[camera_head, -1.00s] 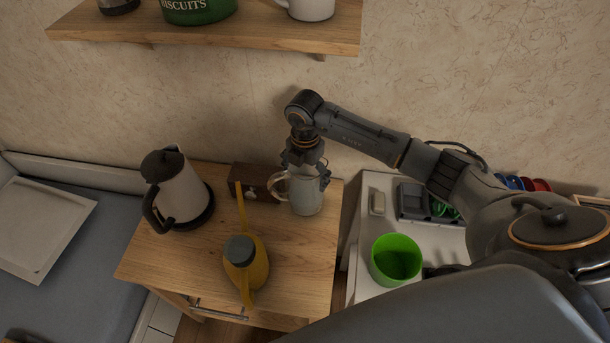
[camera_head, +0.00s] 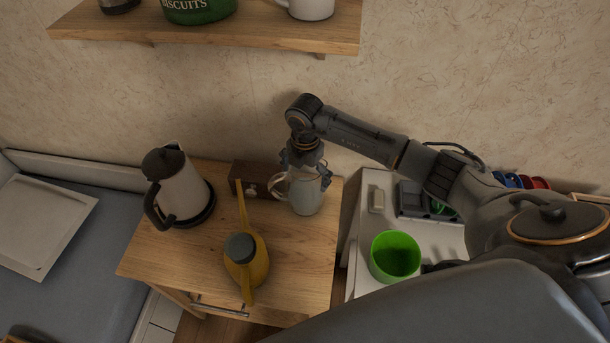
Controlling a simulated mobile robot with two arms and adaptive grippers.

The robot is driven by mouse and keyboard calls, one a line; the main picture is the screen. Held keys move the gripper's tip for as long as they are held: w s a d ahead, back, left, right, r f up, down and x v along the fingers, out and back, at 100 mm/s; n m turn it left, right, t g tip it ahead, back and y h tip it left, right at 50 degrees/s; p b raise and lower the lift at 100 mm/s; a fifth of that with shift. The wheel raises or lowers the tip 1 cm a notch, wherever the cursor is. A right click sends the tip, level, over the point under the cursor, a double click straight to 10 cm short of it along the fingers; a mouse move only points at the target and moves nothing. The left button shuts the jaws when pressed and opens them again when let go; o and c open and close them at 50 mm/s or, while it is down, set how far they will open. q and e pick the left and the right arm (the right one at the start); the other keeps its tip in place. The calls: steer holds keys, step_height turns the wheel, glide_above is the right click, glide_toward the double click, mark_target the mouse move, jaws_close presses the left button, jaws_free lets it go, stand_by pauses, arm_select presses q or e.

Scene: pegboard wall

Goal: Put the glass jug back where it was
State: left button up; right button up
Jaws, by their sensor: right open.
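The glass jug (camera_head: 304,197), pale and see-through with a handle on its left side, stands upright on the wooden cabinet top (camera_head: 300,255) near its right edge. My right gripper (camera_head: 306,176) is over the jug from above, its fingers open around or beside the jug's upper part. Whether the fingers touch the glass cannot be told. My left gripper is not in view.
A white kettle (camera_head: 182,187) and a yellow watering can (camera_head: 246,265) stand on the cabinet, with a brown box (camera_head: 250,176) behind. A green cup (camera_head: 395,257) stands on the white counter right. A shelf (camera_head: 215,32) overhangs behind.

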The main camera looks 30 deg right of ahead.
mark_target(305, 168)
steer(key=shift+w+r, duration=0.1)
steer(key=shift+r, duration=0.45)
step_height(305, 168, up, 6)
steer(key=shift+r+b, duration=0.25)
steer(key=shift+b, duration=0.6)
